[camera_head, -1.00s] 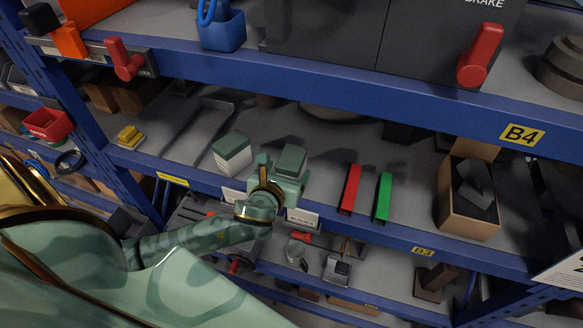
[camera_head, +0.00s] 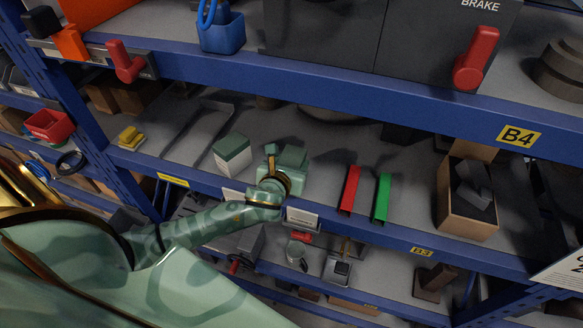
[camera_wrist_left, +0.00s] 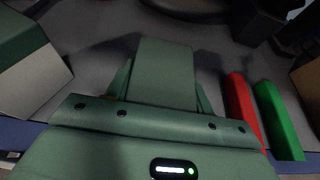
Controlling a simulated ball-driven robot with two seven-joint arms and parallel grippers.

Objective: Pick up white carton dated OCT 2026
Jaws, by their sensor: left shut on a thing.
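A carton with a dark green top and pale sides (camera_head: 234,154) stands on the middle shelf; its corner also shows at the left of the left wrist view (camera_wrist_left: 30,70). A second carton with a green top (camera_head: 294,155) is to its right, at my left gripper (camera_head: 275,160). In the left wrist view the green top of this carton (camera_wrist_left: 165,65) lies between the two fingers of my left gripper (camera_wrist_left: 160,92), which is shut on it. The hand hides its front and any date. I cannot read a date on either carton. My right gripper is out of view.
A red bar (camera_head: 349,190) and a green bar (camera_head: 382,197) lie to the right of the held carton. An open brown box (camera_head: 466,208) stands further right. The blue upper shelf edge (camera_head: 340,108) runs above, and the blue lower edge (camera_head: 370,240) carries paper labels (camera_head: 303,217).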

